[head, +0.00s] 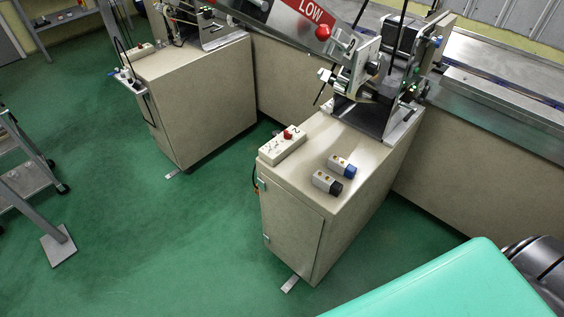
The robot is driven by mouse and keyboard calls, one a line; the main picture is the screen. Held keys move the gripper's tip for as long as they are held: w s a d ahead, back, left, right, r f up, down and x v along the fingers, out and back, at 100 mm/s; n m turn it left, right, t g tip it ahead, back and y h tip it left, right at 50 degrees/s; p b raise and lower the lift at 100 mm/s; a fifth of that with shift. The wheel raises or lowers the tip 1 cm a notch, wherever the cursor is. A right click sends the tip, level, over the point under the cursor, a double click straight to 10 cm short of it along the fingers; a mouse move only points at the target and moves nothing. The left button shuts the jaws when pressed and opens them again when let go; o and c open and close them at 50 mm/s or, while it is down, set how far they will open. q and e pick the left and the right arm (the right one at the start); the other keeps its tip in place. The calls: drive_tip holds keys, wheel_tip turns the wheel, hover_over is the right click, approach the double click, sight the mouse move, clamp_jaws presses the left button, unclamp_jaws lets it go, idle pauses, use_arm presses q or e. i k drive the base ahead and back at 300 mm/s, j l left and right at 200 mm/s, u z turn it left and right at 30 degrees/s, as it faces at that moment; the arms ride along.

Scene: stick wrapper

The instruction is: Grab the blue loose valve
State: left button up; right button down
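The blue loose valve (342,166) lies on top of the nearer beige cabinet (345,190). It has a pale grey body with a blue end at its right. A similar valve with a black end (327,182) lies just in front of it, close beside it. Neither of my grippers can be made out in the head view. A dark rounded part at the lower right edge seems to be one of my own arm links. Nothing touches the blue valve.
A switch box with a red knob (283,146) sits on the cabinet's left edge. A stick-wrapping machine (378,80) stands at the cabinet's back. A turquoise surface (450,285) fills the lower right. Green floor (190,240) is open to the left.

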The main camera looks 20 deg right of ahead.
sight(340, 164)
drive_tip(key=l+u, duration=0.25)
drive_tip(key=u, duration=0.25)
drive_tip(key=l+u, duration=0.25)
drive_tip(key=u, duration=0.2)
drive_tip(key=l+u, duration=0.25)
drive_tip(key=u, duration=0.25)
